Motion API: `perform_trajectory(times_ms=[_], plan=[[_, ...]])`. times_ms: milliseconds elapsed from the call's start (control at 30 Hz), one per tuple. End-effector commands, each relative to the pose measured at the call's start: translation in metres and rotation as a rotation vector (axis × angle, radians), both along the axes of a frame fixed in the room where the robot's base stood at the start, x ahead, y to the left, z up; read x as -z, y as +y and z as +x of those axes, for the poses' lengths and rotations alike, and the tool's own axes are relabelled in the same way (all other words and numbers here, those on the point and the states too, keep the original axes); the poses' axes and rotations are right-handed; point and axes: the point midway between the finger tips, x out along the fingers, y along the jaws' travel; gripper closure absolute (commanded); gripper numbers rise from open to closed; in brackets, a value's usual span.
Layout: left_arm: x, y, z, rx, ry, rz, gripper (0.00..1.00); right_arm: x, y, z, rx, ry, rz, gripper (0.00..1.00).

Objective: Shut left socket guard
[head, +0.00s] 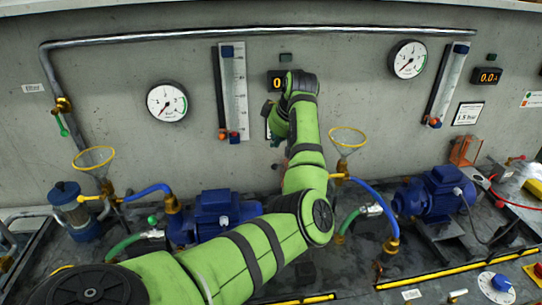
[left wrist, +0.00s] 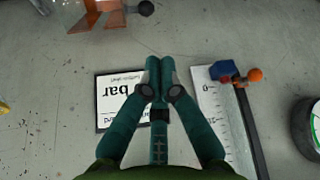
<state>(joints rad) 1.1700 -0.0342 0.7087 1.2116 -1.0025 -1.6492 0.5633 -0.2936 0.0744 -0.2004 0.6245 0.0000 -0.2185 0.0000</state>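The left socket guard (left wrist: 92,14) shows at the top left of the left wrist view as a clear, orange-edged box, cut off by the frame. A dark knob (left wrist: 146,8) is beside it. I cannot tell how far the guard is open. In the head view my arm hides most of it. My left gripper (head: 276,136) is in front of the wall, at the end of the green arm. In the left wrist view its fingers (left wrist: 160,68) are together with nothing between them, apart from the guard. My right gripper is not in view.
A white sign (left wrist: 112,88) and a level scale (left wrist: 207,105) are on the wall beside my fingers. Another orange guard (head: 465,150) is at the right. A yellow-rimmed funnel (head: 347,131), blue pump motors (head: 216,213) and hoses crowd the bench below.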

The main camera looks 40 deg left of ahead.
Motion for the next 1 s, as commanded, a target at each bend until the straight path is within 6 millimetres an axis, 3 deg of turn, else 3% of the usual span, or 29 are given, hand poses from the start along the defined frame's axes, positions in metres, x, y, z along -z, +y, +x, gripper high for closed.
perform_trajectory(times_ms=[167, 600, 1000], plan=[[0.015, 0.007, 0.003, -0.001, 0.004, -0.006, 1.00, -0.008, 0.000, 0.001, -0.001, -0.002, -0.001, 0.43], [0.078, 0.040, 0.014, 0.000, 0.003, -0.003, 1.00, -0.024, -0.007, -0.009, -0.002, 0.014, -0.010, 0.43], [0.087, 0.044, 0.016, 0.000, -0.001, -0.002, 1.00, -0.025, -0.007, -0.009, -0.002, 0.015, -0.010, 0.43]])
